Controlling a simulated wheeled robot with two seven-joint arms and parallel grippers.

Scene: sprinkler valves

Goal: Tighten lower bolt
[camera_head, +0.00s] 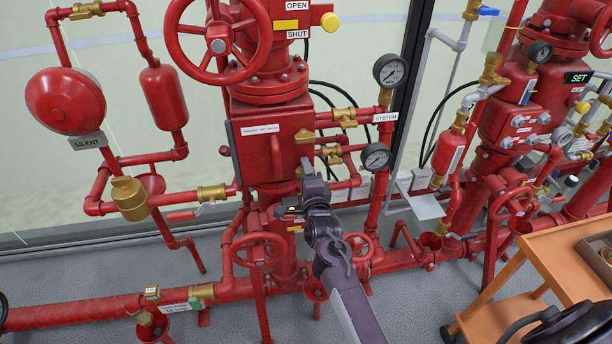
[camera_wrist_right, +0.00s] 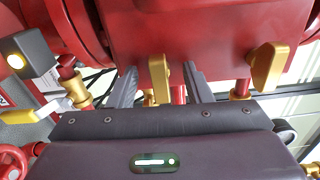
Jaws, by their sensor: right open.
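The red valve body (camera_head: 262,150) stands in the middle of the head view with a white label on its front. My right arm comes up from the bottom, and my right gripper (camera_head: 305,170) is at the lower right side of that body. In the right wrist view, my right gripper (camera_wrist_right: 163,88) is open, with one dark finger on each side of a flat brass piece (camera_wrist_right: 159,75). I cannot tell whether the fingers touch it. A second brass piece (camera_wrist_right: 268,65) is to the right, outside the fingers. No part is marked as the lower bolt. My left gripper is not in view.
Pressure gauges (camera_head: 390,70) and brass-fitted pipes crowd the right of the valve body. A red handwheel (camera_head: 258,250) stands below left. A red bell (camera_head: 66,100) hangs at the left. An orange cart (camera_head: 560,262) stands at the right. Grey floor (camera_head: 400,310) shows in front.

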